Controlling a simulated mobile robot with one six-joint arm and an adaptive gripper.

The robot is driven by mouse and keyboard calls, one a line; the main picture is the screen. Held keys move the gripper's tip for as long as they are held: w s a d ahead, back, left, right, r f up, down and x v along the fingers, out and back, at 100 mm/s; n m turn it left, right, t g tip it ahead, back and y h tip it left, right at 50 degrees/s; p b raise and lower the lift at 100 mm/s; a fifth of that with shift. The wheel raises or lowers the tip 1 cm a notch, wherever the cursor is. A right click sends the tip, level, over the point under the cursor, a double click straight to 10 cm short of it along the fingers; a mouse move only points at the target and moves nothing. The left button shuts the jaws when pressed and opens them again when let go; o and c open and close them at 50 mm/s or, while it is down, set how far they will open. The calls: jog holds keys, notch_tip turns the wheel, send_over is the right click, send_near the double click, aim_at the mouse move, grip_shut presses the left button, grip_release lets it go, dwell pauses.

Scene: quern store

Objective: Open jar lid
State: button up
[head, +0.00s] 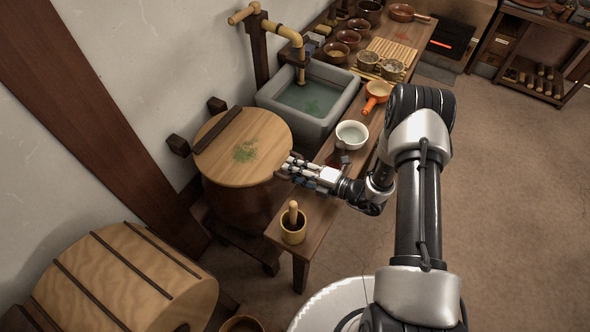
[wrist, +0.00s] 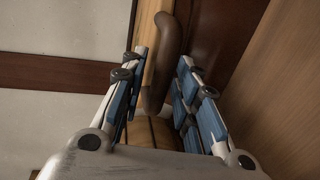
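The big round jar (head: 240,205) stands left of the bench in the head view, its body dark wood. Its pale round wooden lid (head: 262,130) lies flat on top, with green crumbs near the middle and a dark bar across its left part. My gripper (head: 286,169) is at the lid's right edge, pointing left. In the wrist view my gripper (wrist: 164,66) is open, with a finger on each side of a curved brown handle (wrist: 158,75). I cannot tell whether the fingers touch it. The handle is hidden in the head view.
A mortar with pestle (head: 293,222) stands on the bench's near end, close below my gripper. A stone basin (head: 333,87) is behind the jar. The floor at right is clear.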

grip_shut()
dwell(0.4)
